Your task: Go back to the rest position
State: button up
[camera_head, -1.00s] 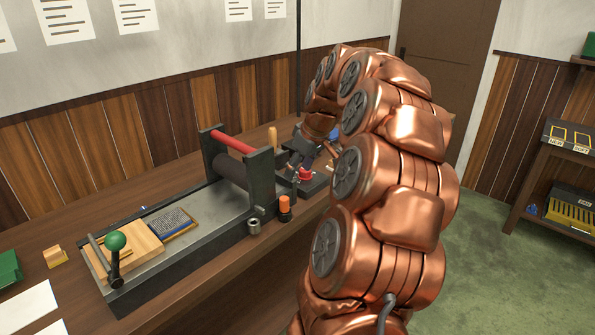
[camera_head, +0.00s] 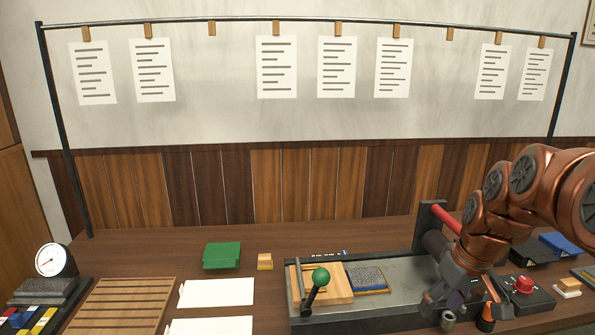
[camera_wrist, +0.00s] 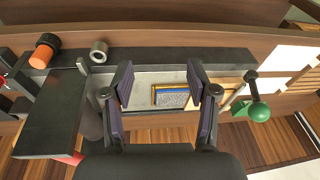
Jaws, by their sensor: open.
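My copper arm reaches in from the right in the head view, and my gripper (camera_head: 458,292) hangs low over the right part of the press near the roller. In the wrist view my gripper (camera_wrist: 163,82) is open, with its two dark fingers apart and nothing between them. Below and between the fingers is the press bed (camera_wrist: 143,79), with the type block (camera_wrist: 171,97) in its frame. The type block also shows in the head view (camera_head: 367,279), beside a light wooden block (camera_head: 335,290). The fingers appear above the bed.
A green-knobbed lever (camera_head: 320,278) rises at the press's left end. The roller frame (camera_head: 432,215) stands close to my arm. An orange-capped cylinder (camera_head: 487,318) and a red button box (camera_head: 523,288) lie right. Paper sheets (camera_head: 215,293) lie left. A rail with hanging sheets (camera_head: 300,22) spans above.

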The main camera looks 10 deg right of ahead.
jog(key=s+a+f+g+p, duration=0.1)
jog(key=s+a+f+g, duration=0.1)
jog(key=s+a, duration=0.5)
jog(key=s+a+f+m+g+h+p, duration=0.1)
jog(key=s+a+f+g, duration=0.1)
jog(key=s+a, duration=0.6)
jog(key=s+f, duration=0.1)
jog(key=s, duration=0.6)
jog(key=shift+a, duration=0.15)
